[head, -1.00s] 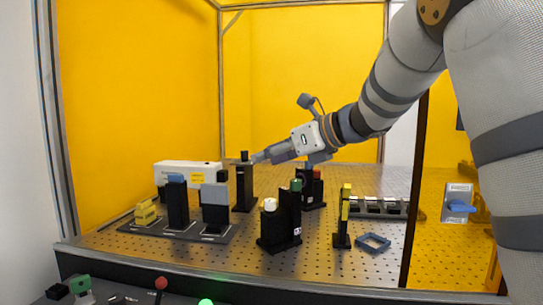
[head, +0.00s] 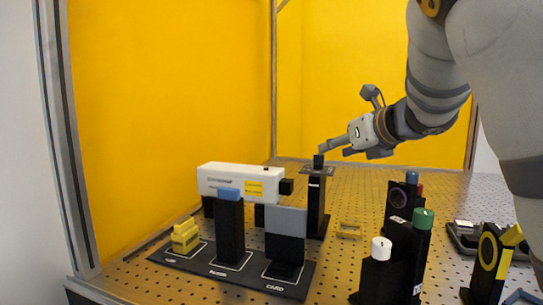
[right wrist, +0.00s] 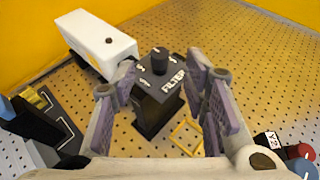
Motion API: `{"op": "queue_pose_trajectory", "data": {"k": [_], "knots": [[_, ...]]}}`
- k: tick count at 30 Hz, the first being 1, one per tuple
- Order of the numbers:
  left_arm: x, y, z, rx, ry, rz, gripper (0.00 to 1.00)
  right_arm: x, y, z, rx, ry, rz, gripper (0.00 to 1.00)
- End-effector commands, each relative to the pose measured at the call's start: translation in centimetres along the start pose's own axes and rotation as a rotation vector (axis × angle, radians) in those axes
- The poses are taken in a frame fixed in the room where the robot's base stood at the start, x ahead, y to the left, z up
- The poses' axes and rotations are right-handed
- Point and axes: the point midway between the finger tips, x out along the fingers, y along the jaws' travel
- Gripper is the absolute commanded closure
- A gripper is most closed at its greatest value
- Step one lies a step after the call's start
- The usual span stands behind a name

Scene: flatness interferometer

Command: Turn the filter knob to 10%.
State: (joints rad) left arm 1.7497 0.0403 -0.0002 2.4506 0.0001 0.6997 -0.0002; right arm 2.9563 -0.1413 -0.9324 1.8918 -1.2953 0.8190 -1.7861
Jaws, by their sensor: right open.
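The filter knob (head: 318,160) is a small black cylinder on top of a dark post (head: 316,210) in the head view. In the right wrist view the knob (right wrist: 159,57) stands on a dark plate with the word FILTER and several white marks (right wrist: 172,82). The marks are too small to read. My right gripper (head: 334,149) is just right of and slightly above the knob. My left gripper is not in view.
A white box (head: 228,180) stands left of the post. A dark tray (head: 240,277) in front holds a yellow piece (head: 185,237) and two upright holders. Black mounts with white (head: 381,248) and green (head: 424,218) knobs stand front right. A yellow frame (right wrist: 187,137) lies beside the post.

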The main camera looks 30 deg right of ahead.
Motion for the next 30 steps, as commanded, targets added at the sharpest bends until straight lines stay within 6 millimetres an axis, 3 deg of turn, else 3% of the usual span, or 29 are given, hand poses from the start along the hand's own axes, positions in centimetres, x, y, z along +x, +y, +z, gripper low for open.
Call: {"op": "queue_pose_trajectory", "data": {"k": [1,3,9,20,26,30], "knots": [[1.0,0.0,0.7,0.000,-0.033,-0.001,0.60,2.3,0.1,-1.1,-0.003,0.020,0.000,0.59],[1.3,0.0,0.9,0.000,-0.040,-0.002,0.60,4.0,0.1,-1.0,-0.003,0.017,0.000,0.59],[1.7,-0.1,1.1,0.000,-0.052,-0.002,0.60,7.4,0.1,-0.6,-0.002,0.010,0.001,0.59],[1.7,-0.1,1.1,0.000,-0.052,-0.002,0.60,8.2,0.0,-0.3,-0.001,0.005,0.000,0.59],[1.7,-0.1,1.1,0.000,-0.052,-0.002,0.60,8.2,0.0,-0.3,-0.001,0.005,0.001,1.00],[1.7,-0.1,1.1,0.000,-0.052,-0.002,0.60,8.2,0.1,-0.3,-0.001,0.005,0.000,1.00]]}}
